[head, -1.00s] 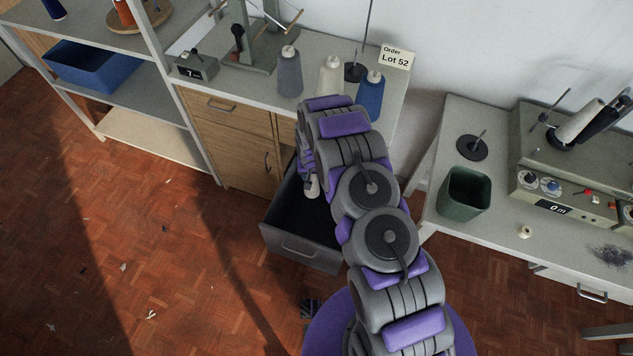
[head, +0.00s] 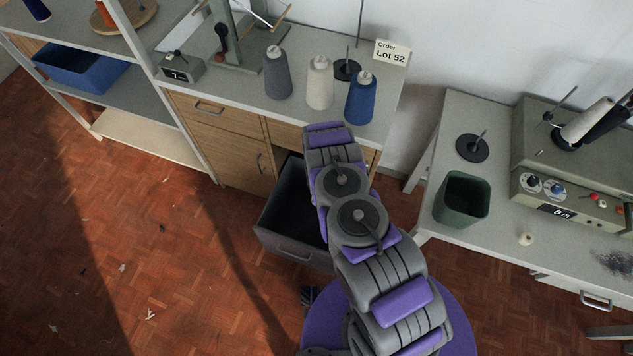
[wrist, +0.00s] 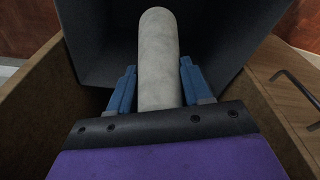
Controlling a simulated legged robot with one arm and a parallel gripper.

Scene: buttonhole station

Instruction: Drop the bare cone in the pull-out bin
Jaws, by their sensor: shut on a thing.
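The bare cone (wrist: 159,60) is a pale grey, threadless tube in the wrist view. My gripper (wrist: 158,85) is shut on it, with a blue finger on each side. The cone points away from me over the dark inside of the pull-out bin (wrist: 95,45). In the head view the bin (head: 292,250) is a dark grey drawer standing open below the bench. My arm hides the gripper, the cone and the right part of the bin there.
Grey (head: 277,75), cream (head: 320,85) and blue (head: 360,98) thread cones stand on the bench (head: 215,95) above the bin. A green waste bin (head: 462,200) stands on the right table (head: 450,130). The floor left of the drawer is mostly clear.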

